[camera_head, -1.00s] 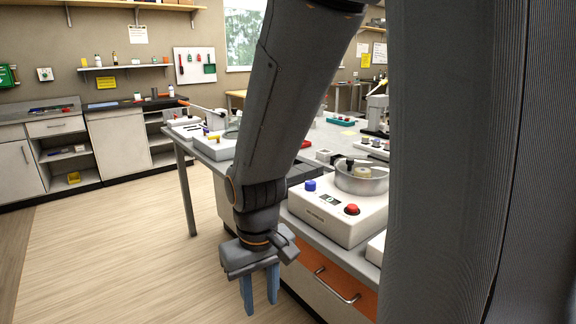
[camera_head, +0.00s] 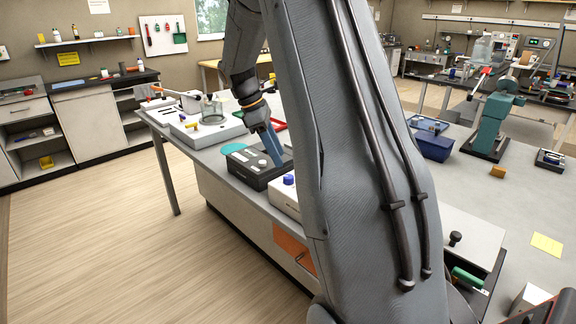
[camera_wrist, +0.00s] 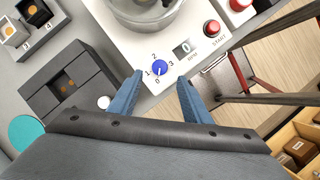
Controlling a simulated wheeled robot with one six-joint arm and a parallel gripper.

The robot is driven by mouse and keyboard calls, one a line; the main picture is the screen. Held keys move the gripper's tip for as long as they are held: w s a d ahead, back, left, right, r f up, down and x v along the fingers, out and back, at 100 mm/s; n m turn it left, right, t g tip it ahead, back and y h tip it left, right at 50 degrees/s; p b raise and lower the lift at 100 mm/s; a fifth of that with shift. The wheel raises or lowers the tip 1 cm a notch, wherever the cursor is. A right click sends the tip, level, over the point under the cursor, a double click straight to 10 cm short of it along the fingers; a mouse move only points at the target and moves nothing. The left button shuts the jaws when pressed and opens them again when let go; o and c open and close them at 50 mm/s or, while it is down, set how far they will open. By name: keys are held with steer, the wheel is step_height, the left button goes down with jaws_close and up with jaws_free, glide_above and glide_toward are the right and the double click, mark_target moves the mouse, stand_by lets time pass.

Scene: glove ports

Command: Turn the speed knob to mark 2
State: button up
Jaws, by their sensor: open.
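The speed knob (camera_wrist: 159,68) is a small round blue knob on a white device (camera_wrist: 137,43). Marks 0, 1, 2 and 3 are printed around it; I cannot tell for sure which its pointer faces. In the head view the blue knob (camera_head: 289,179) shows at the edge of my arm, which hides most of the device (camera_head: 283,198). My gripper (camera_wrist: 160,78) is open and empty, its blue fingers on either side of the knob in the wrist view. In the head view my gripper (camera_head: 271,149) is left of the knob, above a dark box. No contact with the knob shows.
Beside the knob are a small display (camera_wrist: 186,48) reading 0 and a red start button (camera_wrist: 212,28). A metal bowl (camera_wrist: 146,10) sits on the device. The dark box (camera_head: 250,170) stands close on its left. Floor (camera_head: 110,230) is open left of the bench.

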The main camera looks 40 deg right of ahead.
mark_target(288, 176)
steer(key=p+x, duration=0.2)
steer(key=x, duration=0.5)
steer(key=shift+d+f, duration=0.1)
steer(key=shift+f, duration=0.1)
steer(key=shift+c, duration=0.4)
steer(key=c, duration=0.9)
steer(key=shift+c, duration=0.2)
